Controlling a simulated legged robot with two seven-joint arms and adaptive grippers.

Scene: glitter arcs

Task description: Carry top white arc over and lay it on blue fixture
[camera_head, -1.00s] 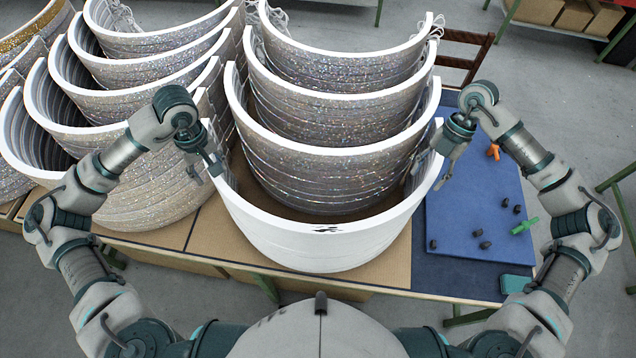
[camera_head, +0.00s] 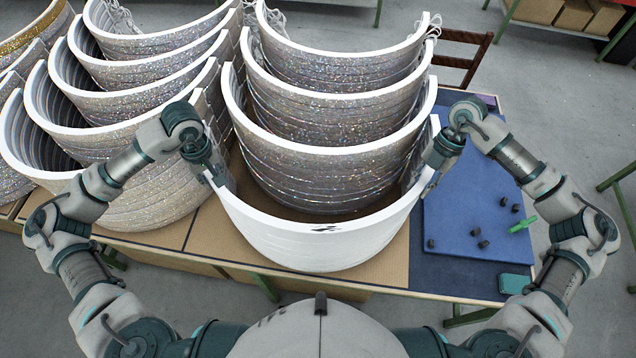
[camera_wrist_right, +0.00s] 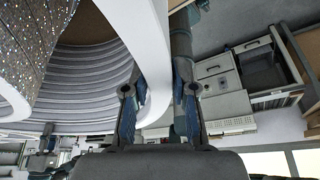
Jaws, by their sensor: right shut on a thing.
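The top white arc (camera_head: 318,252) is the nearest one of the middle stack, its curved front facing me and its two ends pointing away. My right gripper (camera_head: 424,182) is at its right side. In the right wrist view, the white arc (camera_wrist_right: 155,65) passes between the fingers of this gripper (camera_wrist_right: 157,108), which is shut on its edge. My left gripper (camera_head: 217,178) is at the arc's left side; its fingertips are too small to read. The blue fixture (camera_head: 465,215) lies flat on the table to the right, with dark knobs and a green clamp (camera_head: 523,224) on it.
Glittery arcs (camera_head: 325,170) stand close behind the white arc. More stacked arcs (camera_head: 140,120) fill the table to the left. A teal box (camera_head: 516,284) sits at the table's front right corner. A brown chair (camera_head: 462,58) stands behind the table.

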